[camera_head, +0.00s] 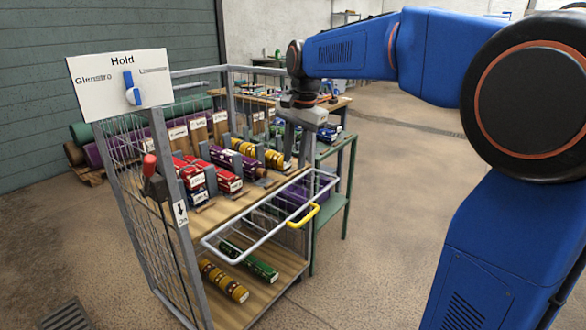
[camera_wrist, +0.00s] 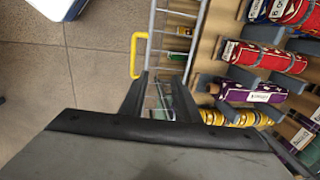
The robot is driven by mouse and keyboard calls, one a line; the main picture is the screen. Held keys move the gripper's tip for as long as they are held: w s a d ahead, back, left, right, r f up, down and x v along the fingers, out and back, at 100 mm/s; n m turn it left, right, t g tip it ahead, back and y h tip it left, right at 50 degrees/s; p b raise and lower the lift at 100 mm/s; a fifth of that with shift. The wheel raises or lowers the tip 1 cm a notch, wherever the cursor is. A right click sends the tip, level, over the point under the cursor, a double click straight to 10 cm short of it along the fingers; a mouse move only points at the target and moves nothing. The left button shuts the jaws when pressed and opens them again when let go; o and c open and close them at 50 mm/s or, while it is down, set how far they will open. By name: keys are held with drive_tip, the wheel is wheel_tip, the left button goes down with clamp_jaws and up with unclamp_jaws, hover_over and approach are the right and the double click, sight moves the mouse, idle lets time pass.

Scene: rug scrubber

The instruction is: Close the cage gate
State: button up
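The cage gate (camera_head: 262,238) is a pale tube frame with a yellow handle (camera_head: 303,216) on its outer bar. It juts out from the front of the wire cage (camera_head: 222,270), below the upper shelf. In the wrist view the gate (camera_wrist: 151,42) and its yellow handle (camera_wrist: 134,55) lie just past the fingertips. My gripper (camera_head: 290,150) hangs fingers down near the cage's right front post, above the gate's right end. In the wrist view the fingers (camera_wrist: 163,97) stand apart with nothing seen held between them. I cannot tell whether they touch the gate.
Several rug rolls (camera_head: 262,154) lie on the upper shelf, and more (camera_head: 250,262) on the lower shelf. A sign panel (camera_head: 100,85) with a blue knob and a red-handled lever (camera_head: 150,168) are on the left. A green-framed bench (camera_head: 349,190) stands at right. Floor in front is clear.

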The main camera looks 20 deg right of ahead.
drive_tip(key=f, duration=0.4)
drive_tip(key=shift+w+a+f, duration=0.1)
drive_tip(key=shift+w+a, duration=0.1)
drive_tip(key=shift+w, duration=0.05)
clamp_jaws()
idle(1.2)
unclamp_jaws()
wheel_tip(320, 180, up, 17)
drive_tip(key=s+d, duration=0.1)
drive_tip(key=s, duration=0.1)
drive_tip(key=shift+d, duration=0.25)
